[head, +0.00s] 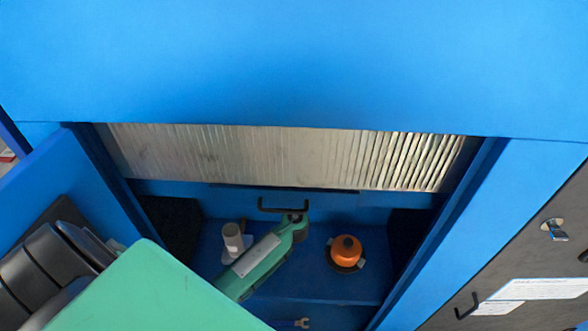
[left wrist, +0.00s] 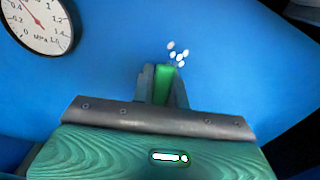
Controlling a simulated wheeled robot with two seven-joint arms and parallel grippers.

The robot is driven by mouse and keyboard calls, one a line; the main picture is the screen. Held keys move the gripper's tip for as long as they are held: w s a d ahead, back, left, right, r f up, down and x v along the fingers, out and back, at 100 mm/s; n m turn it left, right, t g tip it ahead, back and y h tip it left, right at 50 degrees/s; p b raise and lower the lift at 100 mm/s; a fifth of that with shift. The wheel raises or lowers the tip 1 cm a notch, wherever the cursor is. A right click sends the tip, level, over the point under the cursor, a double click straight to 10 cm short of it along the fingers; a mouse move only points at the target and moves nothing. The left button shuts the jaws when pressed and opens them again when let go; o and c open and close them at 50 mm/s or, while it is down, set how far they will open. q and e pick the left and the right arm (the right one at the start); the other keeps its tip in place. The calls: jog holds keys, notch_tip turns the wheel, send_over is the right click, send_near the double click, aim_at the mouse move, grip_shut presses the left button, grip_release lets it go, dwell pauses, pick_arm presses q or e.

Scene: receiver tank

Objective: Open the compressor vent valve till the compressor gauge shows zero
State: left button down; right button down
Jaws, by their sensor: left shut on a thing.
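My left gripper (left wrist: 163,88) is in the left wrist view, its dark fingers shut on a narrow green handle. The handle (left wrist: 163,84) sits between the fingertips; the valve body behind it is hidden. Several small white puffs (left wrist: 178,55) show just beyond the fingertips. A round white gauge (left wrist: 38,22) marked MPa is at the upper left, its top cut off. Its red needle points to the upper left, away from the zero mark; I cannot read the exact value. My right gripper is in neither view.
A grey panel (head: 520,270) with a black handle stands at right.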

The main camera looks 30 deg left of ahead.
pick_arm(q)
jog(key=shift+w+d+r+m+p, duration=0.15)
jog(key=shift+d+m+p, duration=0.15)
jog(key=shift+m, duration=0.25)
jog(key=shift+w+d+m+p, duration=0.2)
jog(key=shift+m+p, duration=0.1)
jog(key=shift+m, duration=0.25)
jog(key=c, duration=1.4)
grip_release()
jog(key=shift+d, duration=0.1)
jog(key=shift+b+v, duration=1.9)
jog(key=shift+v, duration=5)
